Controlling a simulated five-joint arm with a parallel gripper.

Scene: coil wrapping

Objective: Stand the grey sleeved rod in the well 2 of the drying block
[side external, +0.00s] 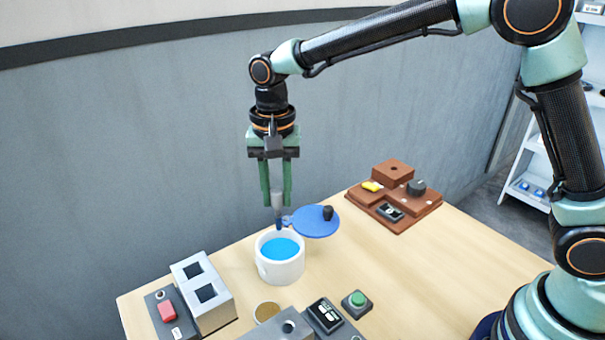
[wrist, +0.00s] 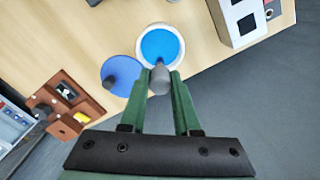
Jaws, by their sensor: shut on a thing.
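The grey sleeved rod (side external: 277,199) hangs upright between the fingers of my gripper (side external: 276,204), which is shut on it. Its lower end looks dark blue and is at the far rim of a white pot, apparently above the blue liquid (side external: 282,248). In the wrist view the rod (wrist: 160,80) shows end-on between the green fingertips (wrist: 160,74). A pale block (side external: 214,308) with two dark square wells, seemingly the drying block, stands at the left front of the table. Both wells look empty. I cannot read which is well 2.
The white pot (side external: 281,269) is open. Its blue round lid (side external: 315,223) with a black knob sits out to the right. A grey panel with a red switch (side external: 167,311) adjoins the block. A brown fixture (side external: 394,197) stands back right; a green button (side external: 357,300) is in front.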

